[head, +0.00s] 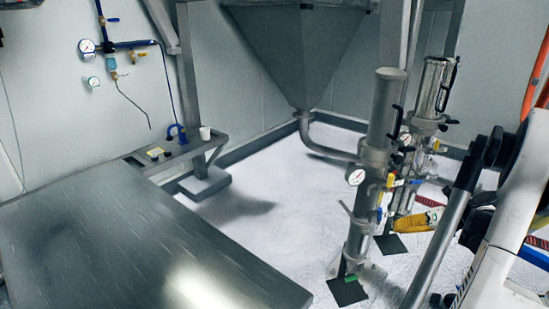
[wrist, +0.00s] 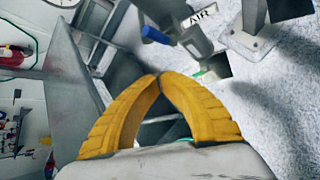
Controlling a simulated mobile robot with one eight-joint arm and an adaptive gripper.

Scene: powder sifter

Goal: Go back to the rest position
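My gripper (head: 402,225) is at the right in the head view, with its yellow fingers pointing left beside the lower part of the front steel column (head: 361,215). I cannot tell from this angle whether it touches the column. In the wrist view the two yellow curved fingers (wrist: 158,78) meet at their tips. They enclose a gap through which dark background shows, and no held object is seen.
A grey steel table (head: 120,250) fills the lower left. A hopper (head: 300,50) hangs at the back, with its pipe leading to the columns. A second column (head: 425,110) stands behind the front one. Pale floor (head: 270,190) is clear between table and columns.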

